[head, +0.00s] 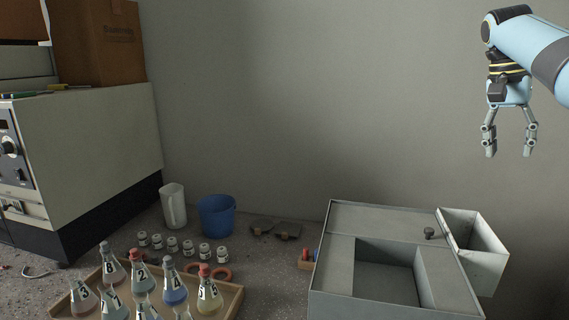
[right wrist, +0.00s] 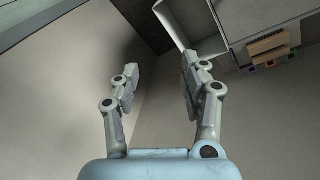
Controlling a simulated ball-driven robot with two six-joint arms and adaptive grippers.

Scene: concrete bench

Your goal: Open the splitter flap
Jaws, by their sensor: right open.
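The splitter is a grey box (head: 335,245) at the lower right of the head view, with a square opening in its top. A small dark knob (head: 429,233) stands on its top near the right edge. An open grey side bin (head: 484,262) joins its right side. I cannot clearly tell which panel is the flap. My right gripper (head: 510,148) is open and empty, high above and right of the box, with fingers pointing down. It also shows in the right wrist view (right wrist: 161,75), fingers apart. My left gripper is not in view.
A wooden tray (head: 233,304) of numbered flasks stands left of the box. Behind it are small jars (head: 188,247), a blue bucket (head: 216,215) and a white jug (head: 173,206). A large instrument (head: 95,150) fills the left. The air around my right gripper is clear.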

